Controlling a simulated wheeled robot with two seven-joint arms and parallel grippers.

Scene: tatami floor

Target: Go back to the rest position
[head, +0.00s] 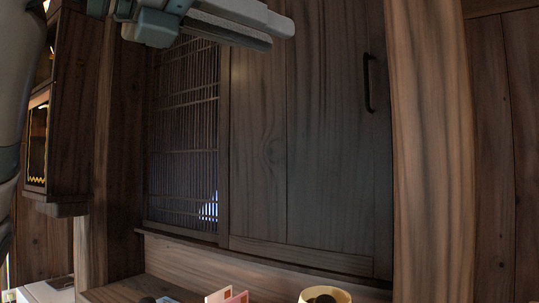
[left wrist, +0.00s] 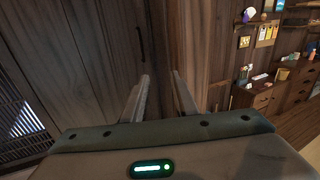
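My left gripper (head: 281,35) is raised at the top of the head view, with its arm coming in from the left. In the left wrist view its two fingers (left wrist: 161,80) stand apart with nothing between them. The gripper is open and empty, in front of dark wooden panels. My right gripper is in neither view.
A wooden sliding door (head: 310,150) with a black handle and a lattice window (head: 185,140) stand ahead. A wooden post (head: 428,150) is to the right. A round container (head: 325,295) and cards (head: 226,296) show at the bottom edge. Drawers (left wrist: 262,97) stand at right in the wrist view.

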